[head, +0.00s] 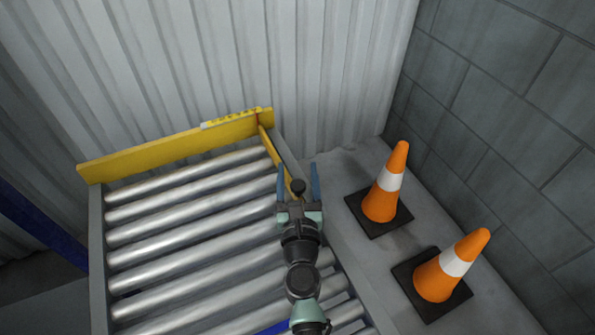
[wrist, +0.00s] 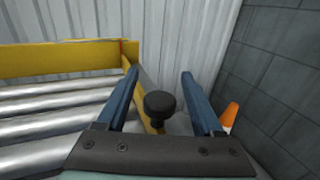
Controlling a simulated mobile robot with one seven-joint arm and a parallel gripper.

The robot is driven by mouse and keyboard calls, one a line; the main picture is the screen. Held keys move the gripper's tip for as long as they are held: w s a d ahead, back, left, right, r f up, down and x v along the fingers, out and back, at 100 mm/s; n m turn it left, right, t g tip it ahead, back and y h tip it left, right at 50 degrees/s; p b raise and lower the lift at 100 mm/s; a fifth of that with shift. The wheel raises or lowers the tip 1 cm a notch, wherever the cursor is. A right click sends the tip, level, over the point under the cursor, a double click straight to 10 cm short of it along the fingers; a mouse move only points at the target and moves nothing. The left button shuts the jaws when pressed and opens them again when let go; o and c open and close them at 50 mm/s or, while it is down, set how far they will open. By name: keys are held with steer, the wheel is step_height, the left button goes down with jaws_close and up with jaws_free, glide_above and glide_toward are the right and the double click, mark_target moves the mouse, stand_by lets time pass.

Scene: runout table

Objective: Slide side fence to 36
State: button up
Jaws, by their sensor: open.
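The side fence (head: 271,151) is a narrow yellow bar at the right side of the rollers, running from the yellow back board (head: 150,151) toward me. A dark round knob (head: 298,186) stands at its near end; the knob also shows in the wrist view (wrist: 160,104). My gripper (head: 298,171) is open, with its blue fingers on either side of the knob and visible gaps to it. A scale strip (head: 230,118) lies on top of the back board, with a small red mark near its right end. Its numbers are too small to read.
Silver rollers (head: 190,210) fill the table left of the fence. Two orange cones (head: 384,190) (head: 446,272) on black bases stand to the right, one behind the other. A corrugated wall (head: 330,70) rises behind the back board, and a block wall (head: 500,110) stands at right.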

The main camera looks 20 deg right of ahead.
steer(key=shift+w, duration=0.15)
jaws_close()
stand_by(0.4)
stand_by(1.0)
